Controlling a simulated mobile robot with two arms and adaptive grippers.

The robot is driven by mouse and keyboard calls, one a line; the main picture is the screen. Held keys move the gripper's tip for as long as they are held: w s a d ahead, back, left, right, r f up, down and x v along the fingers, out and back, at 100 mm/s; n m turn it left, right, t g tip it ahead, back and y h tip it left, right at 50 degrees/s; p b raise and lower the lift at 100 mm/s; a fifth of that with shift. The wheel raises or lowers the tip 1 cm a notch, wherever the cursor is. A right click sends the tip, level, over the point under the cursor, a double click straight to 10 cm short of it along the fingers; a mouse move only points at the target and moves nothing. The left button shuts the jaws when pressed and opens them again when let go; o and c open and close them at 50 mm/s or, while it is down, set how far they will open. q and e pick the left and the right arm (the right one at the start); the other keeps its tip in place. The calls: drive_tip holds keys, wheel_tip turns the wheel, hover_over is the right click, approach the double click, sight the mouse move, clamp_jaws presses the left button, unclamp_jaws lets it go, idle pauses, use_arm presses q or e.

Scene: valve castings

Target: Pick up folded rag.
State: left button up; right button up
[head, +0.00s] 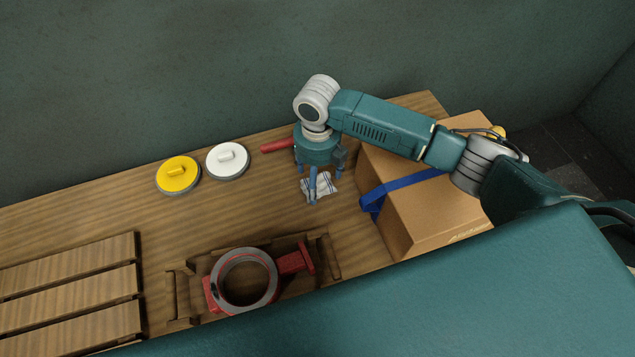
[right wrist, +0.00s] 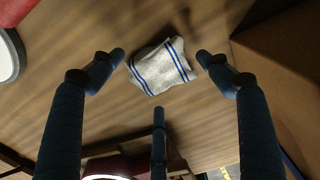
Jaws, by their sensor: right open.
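The folded rag (head: 326,185) is white with blue stripes and lies flat on the wooden bench, partly hidden behind a finger in the head view. In the right wrist view the rag (right wrist: 160,68) lies between the spread fingertips, with bare bench around it. My right gripper (head: 318,187) points down over the rag, its three blue fingers apart and empty. In the right wrist view the gripper (right wrist: 161,73) has a finger on either side of the rag and one below it. I cannot tell how high the fingertips are above the bench. My left gripper is not in view.
A cardboard box (head: 425,215) with a blue strap (head: 400,185) stands close right of the rag. A red cylindrical object (head: 277,146), a white disc (head: 227,159) and a yellow disc (head: 178,175) lie left. A red valve casting (head: 243,281) sits in a wooden cradle in front; wooden slats (head: 70,290) lie front left.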

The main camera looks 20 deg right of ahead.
sight(318, 183)
drive_tip(key=shift+f, duration=0.6)
drive_tip(key=c, duration=1.3)
drive_tip(key=shift+c, duration=0.2)
wheel_tip(318, 183, up, 19)
drive_tip(key=b, duration=0.1)
drive_tip(key=shift+r, duration=0.55)
drive_tip(key=shift+o, duration=1.2)
drive_tip(key=shift+c, duration=0.7)
